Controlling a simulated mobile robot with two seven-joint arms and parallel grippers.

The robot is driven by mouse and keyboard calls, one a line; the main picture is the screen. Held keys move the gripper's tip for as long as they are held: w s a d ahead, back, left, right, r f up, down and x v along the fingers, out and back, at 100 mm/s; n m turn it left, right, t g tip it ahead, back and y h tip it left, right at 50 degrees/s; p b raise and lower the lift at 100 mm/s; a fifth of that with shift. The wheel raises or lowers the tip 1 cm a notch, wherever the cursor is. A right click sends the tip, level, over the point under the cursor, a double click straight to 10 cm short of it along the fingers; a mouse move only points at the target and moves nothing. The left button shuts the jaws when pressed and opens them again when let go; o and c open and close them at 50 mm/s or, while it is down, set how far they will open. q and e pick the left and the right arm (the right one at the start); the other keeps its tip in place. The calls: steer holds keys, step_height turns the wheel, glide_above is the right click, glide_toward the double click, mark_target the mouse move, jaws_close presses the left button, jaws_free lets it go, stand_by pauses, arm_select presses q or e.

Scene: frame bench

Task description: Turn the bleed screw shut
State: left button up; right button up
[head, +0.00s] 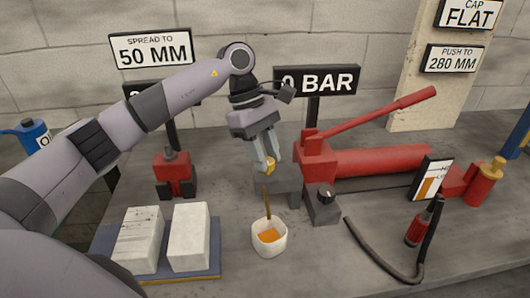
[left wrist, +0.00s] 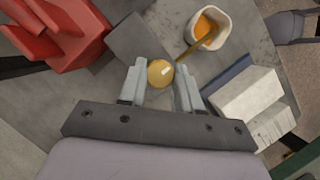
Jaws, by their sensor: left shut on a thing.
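The bleed screw, a round brass-yellow head (head: 270,166), sits beside the grey block at the near end of the red pump. It also shows in the left wrist view (left wrist: 160,72), between the two fingers. My left gripper (head: 264,164) points down and is shut on the screw head; its fingers (left wrist: 161,88) lie on either side of it. A thin brown tube or stream (head: 267,204) runs from below the screw into a white cup (head: 257,240) holding orange fluid. The screw's thread is hidden. My right gripper is in neither view.
A "0 BAR" sign (head: 330,80) is behind. Two pale blocks (head: 190,236) lie on a blue tray at left. A black hose (head: 380,255) curves at the front right.

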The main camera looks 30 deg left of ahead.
arm_select(q)
steer(key=shift+m, duration=0.3)
stand_by(0.4)
steer(key=o, duration=1)
steer(key=shift+o, duration=0.2)
steer(key=shift+r, duration=0.1)
steer(key=v, duration=0.7)
steer(key=shift+p, duration=0.3)
